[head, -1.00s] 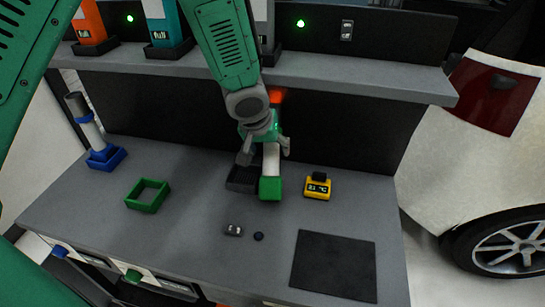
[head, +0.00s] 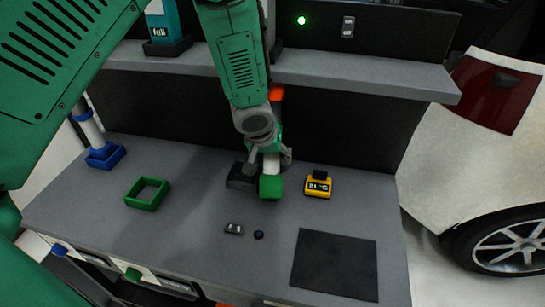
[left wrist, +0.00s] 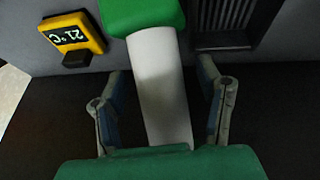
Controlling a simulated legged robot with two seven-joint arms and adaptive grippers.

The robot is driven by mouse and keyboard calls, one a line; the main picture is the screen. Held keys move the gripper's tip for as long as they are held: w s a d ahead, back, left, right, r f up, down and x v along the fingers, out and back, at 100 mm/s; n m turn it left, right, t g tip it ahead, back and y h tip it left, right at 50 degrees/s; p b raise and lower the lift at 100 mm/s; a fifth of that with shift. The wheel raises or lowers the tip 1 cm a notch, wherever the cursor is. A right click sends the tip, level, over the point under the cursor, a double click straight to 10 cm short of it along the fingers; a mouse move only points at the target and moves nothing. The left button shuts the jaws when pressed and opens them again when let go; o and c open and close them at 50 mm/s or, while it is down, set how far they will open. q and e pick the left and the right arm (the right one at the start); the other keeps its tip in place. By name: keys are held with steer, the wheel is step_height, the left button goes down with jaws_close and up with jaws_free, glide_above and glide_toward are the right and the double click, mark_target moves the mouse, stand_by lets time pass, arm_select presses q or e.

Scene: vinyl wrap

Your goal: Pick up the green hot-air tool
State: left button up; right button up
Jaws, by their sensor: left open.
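The green hot-air tool has a white barrel and a green end block (head: 270,187) and stands near the middle of the bench in the head view. In the left wrist view its white barrel (left wrist: 160,88) runs down the middle. My left gripper (head: 269,164) is open, with a finger on each side of the barrel. In the left wrist view the open gripper (left wrist: 158,85) shows gaps between both fingers and the barrel. The lower end of the barrel is hidden there by a green part. My right gripper is not in view.
A dark holder (head: 240,177) sits left of the tool. A yellow temperature display (head: 318,185) stands close on its right. A green square frame (head: 147,194) and a blue holder (head: 106,156) are at the left. A dark mat (head: 335,265) lies front right. A shelf (head: 360,75) overhangs the back.

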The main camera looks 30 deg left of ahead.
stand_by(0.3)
arm_select(q)
jaws_close()
steer(key=shift+r, duration=0.1)
